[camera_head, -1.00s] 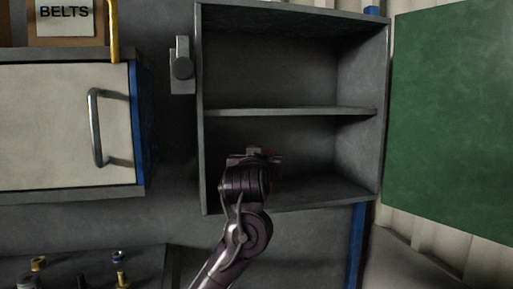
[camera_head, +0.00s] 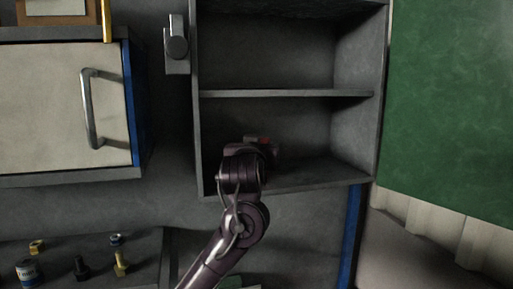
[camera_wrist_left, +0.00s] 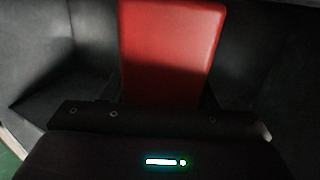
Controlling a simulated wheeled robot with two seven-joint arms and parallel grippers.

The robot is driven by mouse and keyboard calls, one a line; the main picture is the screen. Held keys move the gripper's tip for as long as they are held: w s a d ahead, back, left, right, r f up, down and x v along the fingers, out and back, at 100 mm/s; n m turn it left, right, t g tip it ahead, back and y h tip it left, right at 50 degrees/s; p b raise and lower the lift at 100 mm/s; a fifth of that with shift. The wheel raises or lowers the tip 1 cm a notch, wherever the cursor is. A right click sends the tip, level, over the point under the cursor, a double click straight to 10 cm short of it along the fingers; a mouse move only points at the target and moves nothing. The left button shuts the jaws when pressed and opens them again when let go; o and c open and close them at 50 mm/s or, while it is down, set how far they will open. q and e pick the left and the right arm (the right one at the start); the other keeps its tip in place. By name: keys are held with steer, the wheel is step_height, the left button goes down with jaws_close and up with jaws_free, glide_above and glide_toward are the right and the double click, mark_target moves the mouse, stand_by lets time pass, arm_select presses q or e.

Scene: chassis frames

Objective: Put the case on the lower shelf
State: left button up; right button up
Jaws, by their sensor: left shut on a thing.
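A red case (camera_wrist_left: 172,50) fills the middle of the left wrist view, upright just beyond the dark gripper body. My left gripper (camera_head: 258,148) is inside the lower compartment of the open grey cabinet, shut on the case. The lower shelf (camera_head: 310,178) is the compartment's floor, below the middle shelf board (camera_head: 290,93). I cannot tell whether the case touches the floor. My right gripper is not in view.
A grey latch (camera_head: 176,45) is on the left side. A closed cabinet with a handle (camera_head: 92,108) is further left. The upper compartment is empty.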

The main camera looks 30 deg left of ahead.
arm_select(q)
steer(key=shift+f, duration=0.2)
steer(key=o, duration=1.3)
steer(key=shift+s, duration=0.1)
steer(key=shift+s+d, duration=0.15)
steer(key=shift+s, duration=0.1)
steer(key=v, duration=0.5)
steer(key=shift+s+r, duration=0.2)
steer(key=shift+s, duration=0.05)
steer(key=shift+v, duration=0.85)
steer(key=shift+f, duration=0.15)
steer(key=shift+d+f, duration=0.1)
